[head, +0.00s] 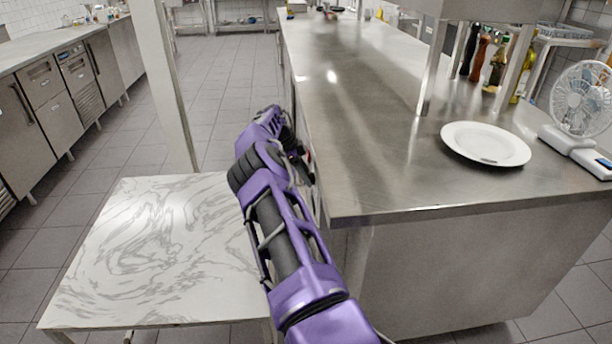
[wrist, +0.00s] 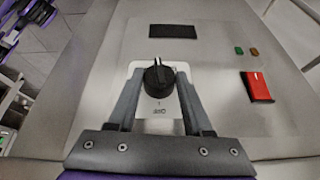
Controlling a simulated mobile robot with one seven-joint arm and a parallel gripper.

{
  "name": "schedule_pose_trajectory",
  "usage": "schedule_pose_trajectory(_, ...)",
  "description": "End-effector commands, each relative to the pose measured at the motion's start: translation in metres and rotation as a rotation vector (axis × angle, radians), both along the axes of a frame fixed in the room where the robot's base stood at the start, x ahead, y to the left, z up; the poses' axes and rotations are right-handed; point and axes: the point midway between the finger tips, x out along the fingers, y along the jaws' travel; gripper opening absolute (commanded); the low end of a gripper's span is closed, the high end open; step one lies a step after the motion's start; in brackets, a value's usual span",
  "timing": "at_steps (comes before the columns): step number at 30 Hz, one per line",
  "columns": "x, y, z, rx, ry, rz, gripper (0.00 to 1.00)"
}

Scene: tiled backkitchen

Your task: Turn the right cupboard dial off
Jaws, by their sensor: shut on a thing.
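The dial (wrist: 158,84) is a black round knob with a raised ridge, on a small white plate (wrist: 160,107) set in a grey metal panel. Its ridge stands roughly upright in the wrist view; the fine markings are too small to read. My gripper (wrist: 158,74) has one finger on each side of the dial and is shut on it. In the head view my purple arm reaches along the left side of the steel counter. There the dial and fingertips are hidden behind my arm and the counter edge.
A red switch (wrist: 257,86), small green (wrist: 239,50) and orange (wrist: 254,51) lights and a black strip (wrist: 172,31) share the panel. A marble-topped table (head: 150,250) stands left of my arm. The steel counter (head: 370,130) bears a white plate (head: 486,142) and a fan (head: 582,98).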

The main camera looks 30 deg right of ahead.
Motion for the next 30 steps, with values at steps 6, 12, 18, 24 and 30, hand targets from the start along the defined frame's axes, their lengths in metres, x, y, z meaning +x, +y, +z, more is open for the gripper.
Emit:
schedule_pose_trajectory(6, 0.000, 0.002, -0.001, 0.003, -0.001, 0.000, 0.74)
schedule_pose_trajectory(12, 0.000, 0.001, -0.001, 0.002, 0.000, 0.000, 0.80)
schedule_pose_trajectory(18, 0.001, 0.002, 0.004, 0.002, -0.001, 0.000, 0.80)
schedule_pose_trajectory(24, 0.007, 0.014, 0.033, 0.001, -0.003, 0.002, 0.80)
schedule_pose_trajectory(30, 0.016, 0.034, 0.078, 0.001, -0.004, 0.003, 0.80)
